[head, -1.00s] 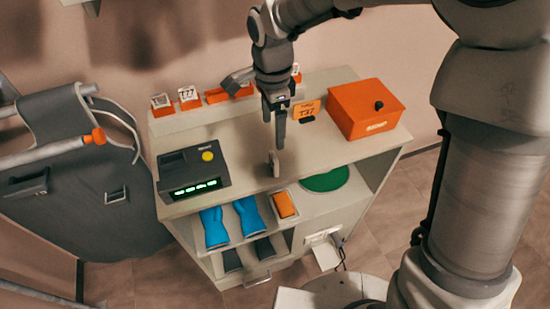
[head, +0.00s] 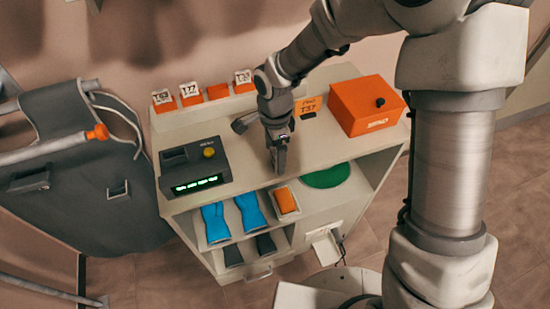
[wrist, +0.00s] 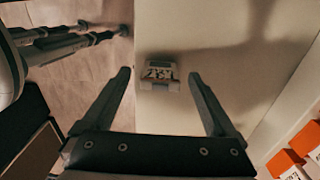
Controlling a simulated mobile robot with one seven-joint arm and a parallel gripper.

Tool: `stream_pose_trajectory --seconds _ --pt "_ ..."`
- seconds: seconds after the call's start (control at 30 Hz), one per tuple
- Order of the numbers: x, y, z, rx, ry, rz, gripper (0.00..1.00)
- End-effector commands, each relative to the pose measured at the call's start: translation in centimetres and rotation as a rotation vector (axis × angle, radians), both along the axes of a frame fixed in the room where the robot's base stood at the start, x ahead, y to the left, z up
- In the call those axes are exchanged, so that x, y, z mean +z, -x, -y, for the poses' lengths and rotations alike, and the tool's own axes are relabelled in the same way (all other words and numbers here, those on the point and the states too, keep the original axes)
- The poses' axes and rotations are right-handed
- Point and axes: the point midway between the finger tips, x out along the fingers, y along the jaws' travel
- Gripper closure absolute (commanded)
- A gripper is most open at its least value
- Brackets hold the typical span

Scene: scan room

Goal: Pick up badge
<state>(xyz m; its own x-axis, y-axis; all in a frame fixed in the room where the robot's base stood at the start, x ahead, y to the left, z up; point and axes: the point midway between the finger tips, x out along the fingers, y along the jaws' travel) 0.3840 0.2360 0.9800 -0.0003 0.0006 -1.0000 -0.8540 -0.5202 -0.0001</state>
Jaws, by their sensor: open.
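The badge (wrist: 160,76) is a small pale piece with dark printed characters. In the wrist view it is on the light counter top, close to the edge, and shows between my two fingertips. My gripper (wrist: 158,82) is open, with one finger to each side of the badge; whether they touch it cannot be told. In the head view my gripper (head: 278,162) points down near the counter's front edge, and it hides the badge there.
The counter (head: 245,165) carries a dark reader (head: 194,168) with a green display on the left. An orange box (head: 366,106) and an orange sign (head: 308,106) stand to the right. Several orange holders (head: 217,92) line the back ledge. Blue gloves (head: 215,222) lie on the shelf below.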

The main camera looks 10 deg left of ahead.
Motion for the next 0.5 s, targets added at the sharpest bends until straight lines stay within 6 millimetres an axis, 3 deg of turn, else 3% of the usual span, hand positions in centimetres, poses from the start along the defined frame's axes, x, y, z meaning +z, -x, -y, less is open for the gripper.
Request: stream_pose_trajectory --seconds 0.07,0.5 --pt "0.03 0.0 -0.01 0.0 0.0 0.0 0.07" --pt "0.06 -0.01 -0.01 0.001 0.0 0.0 0.85"
